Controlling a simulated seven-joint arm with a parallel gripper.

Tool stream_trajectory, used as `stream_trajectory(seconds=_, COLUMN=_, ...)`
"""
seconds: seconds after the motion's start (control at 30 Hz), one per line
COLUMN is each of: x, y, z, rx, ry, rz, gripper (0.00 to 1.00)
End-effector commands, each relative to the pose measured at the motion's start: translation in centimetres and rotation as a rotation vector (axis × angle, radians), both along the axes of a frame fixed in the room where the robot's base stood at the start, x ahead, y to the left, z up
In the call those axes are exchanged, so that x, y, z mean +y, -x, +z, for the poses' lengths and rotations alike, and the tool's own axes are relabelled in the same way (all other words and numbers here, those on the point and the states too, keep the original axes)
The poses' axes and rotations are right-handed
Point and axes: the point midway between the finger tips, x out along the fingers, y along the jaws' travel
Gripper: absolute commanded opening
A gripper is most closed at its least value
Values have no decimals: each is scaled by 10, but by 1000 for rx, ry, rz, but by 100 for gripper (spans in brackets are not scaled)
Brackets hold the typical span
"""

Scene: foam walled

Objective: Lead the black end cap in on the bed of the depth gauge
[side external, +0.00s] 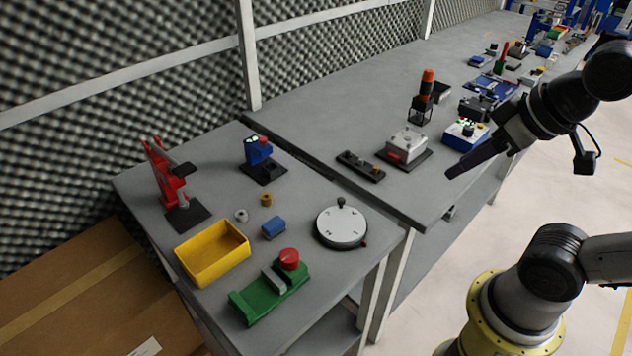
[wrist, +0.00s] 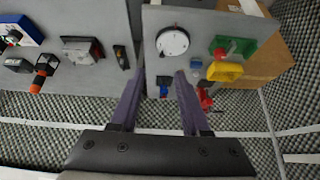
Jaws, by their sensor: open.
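A blue device with a small lit display on a black base plate (side external: 258,157) stands at the back of the near table; it looks like the depth gauge. In the wrist view the blue device (wrist: 163,83) shows between my fingers, well beyond them. I cannot make out a separate black end cap for certain; a small black piece (side external: 340,202) stands at the rim of the round white dial (side external: 341,229). My gripper (side external: 452,174) is open and empty, in the air above the far table's front edge. In the wrist view its two fingers (wrist: 160,74) are spread apart.
The near table holds a red press (side external: 165,178), yellow tray (side external: 212,254), blue block (side external: 273,228), brass piece (side external: 266,199), grey ring (side external: 241,215) and green fixture (side external: 268,291) with a red knob. The far table holds a grey box (side external: 406,146) and stack light (side external: 425,92). A gap separates the tables.

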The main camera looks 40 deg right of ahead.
Motion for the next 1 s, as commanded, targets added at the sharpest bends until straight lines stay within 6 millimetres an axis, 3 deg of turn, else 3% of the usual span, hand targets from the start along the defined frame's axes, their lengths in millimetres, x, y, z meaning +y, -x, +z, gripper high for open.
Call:
stream_trajectory(seconds=0.03, x=0, y=-10, z=12, rx=-28, ry=-2, rz=-5, gripper=36)
stream_trajectory(seconds=0.23, x=1, y=-84, z=54, rx=-72, ry=-10, rz=-17, gripper=0)
stream_trajectory(seconds=0.37, x=4, y=-143, z=64, rx=-65, ry=-14, rz=-21, gripper=0)
stream_trajectory(seconds=0.47, x=7, y=-192, z=58, rx=-46, ry=-15, rz=-20, gripper=0)
stream_trajectory(seconds=0.67, x=18, y=-281, z=16, rx=18, ry=-15, rz=-13, gripper=0)
stream_trajectory(seconds=0.8, x=27, y=-331, z=-35, rx=83, ry=-10, rz=-6, gripper=0)
stream_trajectory(seconds=0.9, x=33, y=-352, z=-76, rx=137, ry=-5, rz=3, gripper=0)
stream_trajectory(seconds=1.0, x=37, y=-360, z=-112, rx=194, ry=0, rz=10, gripper=0)
